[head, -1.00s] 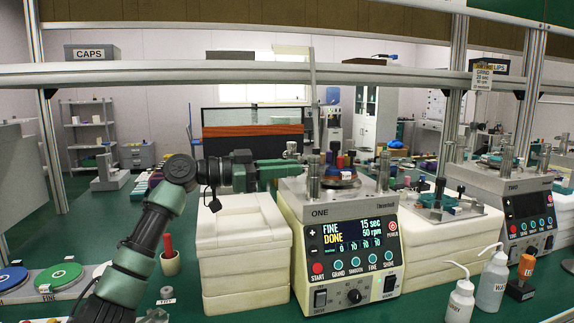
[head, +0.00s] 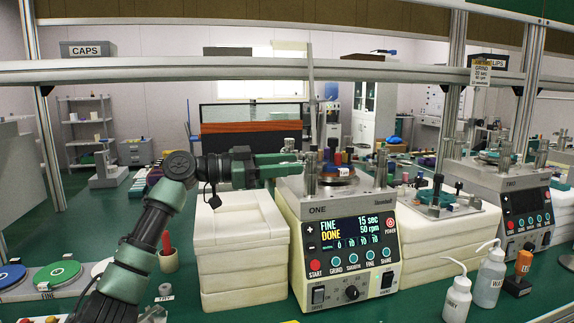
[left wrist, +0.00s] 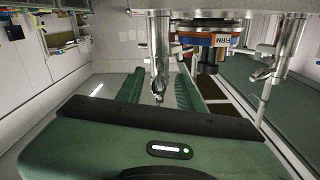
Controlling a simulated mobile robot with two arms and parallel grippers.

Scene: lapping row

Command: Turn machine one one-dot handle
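Machine one (head: 338,235) stands at the centre, marked ONE, its screen reading FINE, DONE, 15 sec, 50 rpm. Metal posts rise from its top around a round plate (head: 338,178) with coloured pieces. My left gripper (head: 292,158) reaches in from the left, level, at the machine's left post. In the left wrist view its two green fingers (left wrist: 160,90) are apart, with a metal handle (left wrist: 158,62) hanging down at the gap between them. Contact cannot be told. Another metal lever (left wrist: 262,72) shows to the right. No dots are readable on the handles. My right gripper is not in view.
White blocks (head: 242,245) stand left of machine one. A red-handled tool in a cup (head: 168,258) and coloured discs (head: 57,274) lie left. A rail (head: 250,72) crosses above.

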